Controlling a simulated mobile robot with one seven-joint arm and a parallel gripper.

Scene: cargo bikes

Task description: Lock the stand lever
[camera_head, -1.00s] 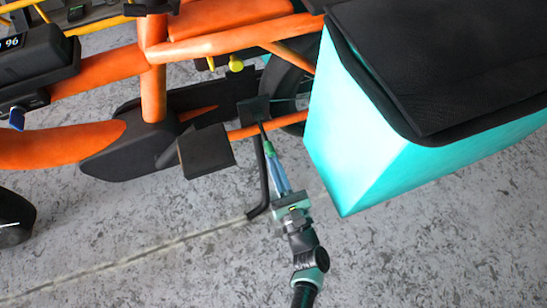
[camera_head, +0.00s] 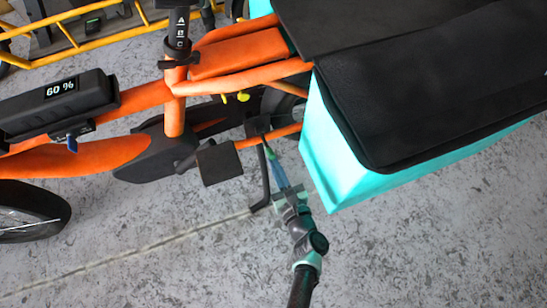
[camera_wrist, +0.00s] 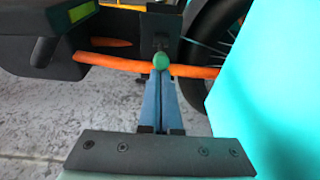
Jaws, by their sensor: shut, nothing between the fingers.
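The orange cargo bike (camera_head: 236,84) has a black stand leg (camera_head: 264,180) reaching down to a bent foot near the floor. A black bracket (camera_head: 258,126) sits above the leg, beside the orange tube; it also shows in the wrist view (camera_wrist: 158,22). I cannot tell which part is the lever. My gripper (camera_head: 271,153) is shut and empty, its blue fingers pointing up at the bracket, just right of the leg. In the wrist view a green rounded tip (camera_wrist: 160,61) lies at the finger ends, in front of the orange tube. Contact is not clear.
A turquoise cargo box (camera_head: 335,160) with a black cover stands close to the right of my gripper. A black pedal (camera_head: 219,163) is to the left, and a wheel (camera_wrist: 208,38) is behind. Grey floor (camera_head: 150,240) is open in front.

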